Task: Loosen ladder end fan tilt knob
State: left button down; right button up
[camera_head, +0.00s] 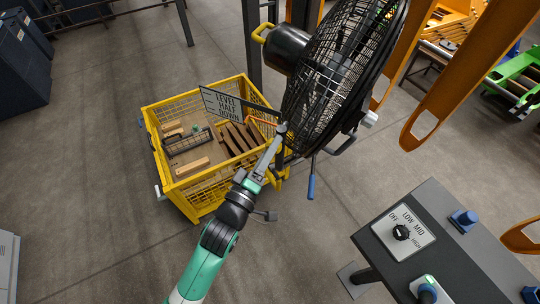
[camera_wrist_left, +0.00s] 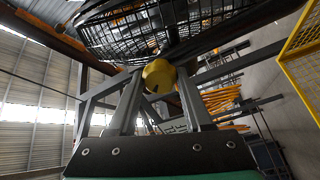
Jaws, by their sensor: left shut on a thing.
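The black caged fan (camera_head: 345,75) hangs at the upper middle of the head view, its cage tilted. My left gripper (camera_head: 281,130) reaches up to the bracket under the fan's left side. In the left wrist view the round yellow tilt knob (camera_wrist_left: 159,75) sits between the tips of my left gripper (camera_wrist_left: 158,98), below the fan cage (camera_wrist_left: 165,28). The fingers are shut on the knob. In the head view the gripper hides the knob. A tilt sign (camera_head: 227,106) reading level, half, down stands left of the gripper. My right gripper is not in view.
A yellow mesh crate (camera_head: 190,184) with wooden blocks stands below the gripper. A blue-handled lever (camera_head: 311,187) hangs right of the gripper. A control panel (camera_head: 455,235) with a black dial is at the lower right. Orange frames (camera_head: 440,95) stand on the right.

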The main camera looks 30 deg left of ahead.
pick_arm(q)
jog(key=shift+f+n+y+b, duration=0.2)
jog(key=shift+n+y+b, duration=0.1)
jog(key=shift+n+b, duration=1.85)
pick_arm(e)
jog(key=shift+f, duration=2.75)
pick_arm(q)
jog(key=shift+c, duration=1.5)
grip_release()
jog(key=shift+r, duration=0.1)
jog(key=s+f+b, duration=0.1)
jog(key=s, duration=1)
jog(key=shift+s+f, duration=0.15)
jog(key=shift+s, duration=0.1)
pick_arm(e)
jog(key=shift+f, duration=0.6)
